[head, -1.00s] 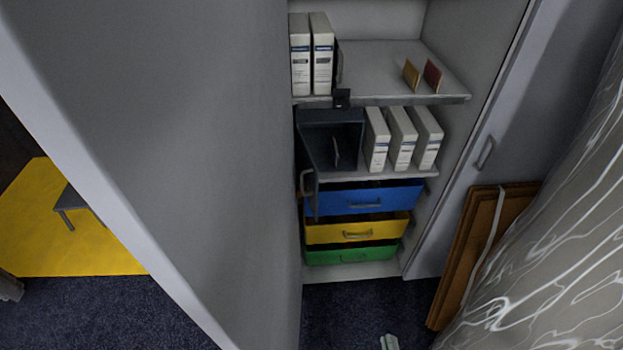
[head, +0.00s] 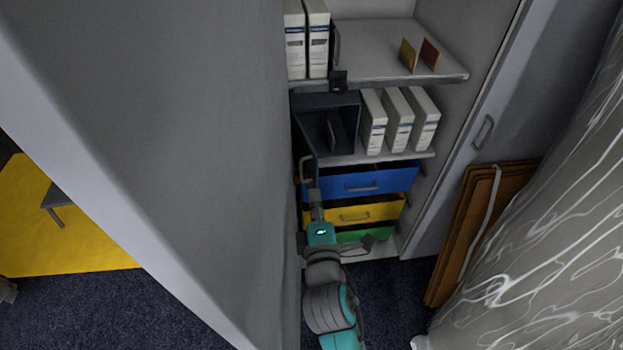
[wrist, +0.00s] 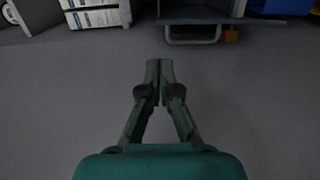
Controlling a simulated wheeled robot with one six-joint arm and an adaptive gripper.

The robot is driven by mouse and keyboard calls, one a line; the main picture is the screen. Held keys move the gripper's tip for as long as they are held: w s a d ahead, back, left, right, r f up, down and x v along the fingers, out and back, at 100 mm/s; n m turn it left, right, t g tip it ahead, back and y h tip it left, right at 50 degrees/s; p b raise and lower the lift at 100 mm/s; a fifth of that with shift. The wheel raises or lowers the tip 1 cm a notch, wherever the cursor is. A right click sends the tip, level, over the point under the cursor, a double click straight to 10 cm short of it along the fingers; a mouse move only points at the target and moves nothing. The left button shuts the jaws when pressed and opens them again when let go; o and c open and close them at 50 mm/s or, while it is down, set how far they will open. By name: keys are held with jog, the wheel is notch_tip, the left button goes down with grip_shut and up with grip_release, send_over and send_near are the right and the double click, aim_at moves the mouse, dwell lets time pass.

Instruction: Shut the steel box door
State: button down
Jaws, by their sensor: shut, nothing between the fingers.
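The dark steel box (head: 345,100) sits on the middle shelf of the open cabinet, with a dark object (head: 333,130) inside. Its door (head: 307,135) stands open on the left, swung out toward me, with a grey handle (head: 304,172) on it. My gripper (head: 315,190) is just below the door's lower end in the head view; I cannot tell whether they touch there. In the wrist view my gripper (wrist: 160,68) is shut and empty. A handle (wrist: 192,40) shows just beyond the fingertips, apart from them, under a dark panel edge.
The large grey cabinet door (head: 190,130) stands open close on the left. White binders (head: 400,120) stand right of the box. Blue (head: 360,183) and yellow (head: 355,213) drawers are below. A wooden board (head: 470,240) and patterned surface (head: 545,240) limit the right.

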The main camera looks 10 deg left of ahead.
jog(key=x, duration=0.9)
jog(key=shift+w, duration=0.25)
